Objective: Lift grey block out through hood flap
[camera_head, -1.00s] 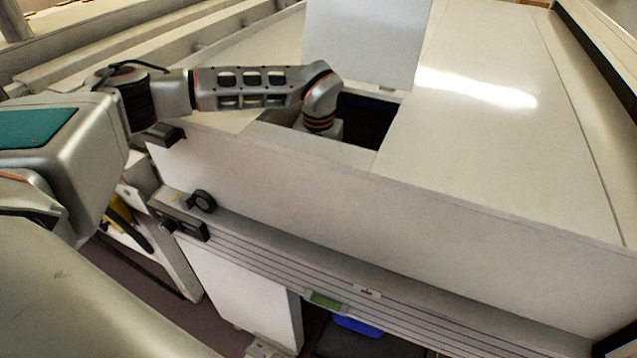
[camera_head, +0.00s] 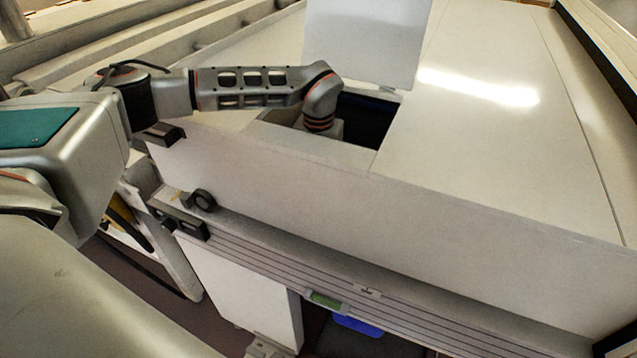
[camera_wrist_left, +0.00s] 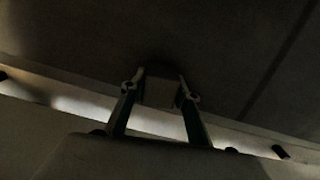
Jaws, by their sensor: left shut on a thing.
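My left arm reaches over the white hood (camera_head: 490,150) and down into its dark rectangular opening (camera_head: 368,118). The flap (camera_head: 365,42) stands raised at the back edge of that opening. In the head view the hood hides my left gripper and the grey block. In the left wrist view, which is dim, my left gripper (camera_wrist_left: 159,88) is shut on the grey block (camera_wrist_left: 160,93), which sits between the two fingertips. I cannot tell whether the block touches the surface beyond it. My right gripper is not in view.
The rims of the opening lie close around my wrist, with a dark gap to its right. A rail with a green label (camera_head: 326,300) runs along the hood's front below. A blue thing (camera_head: 357,325) shows underneath. A pale strip (camera_wrist_left: 70,104) crosses the wrist view.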

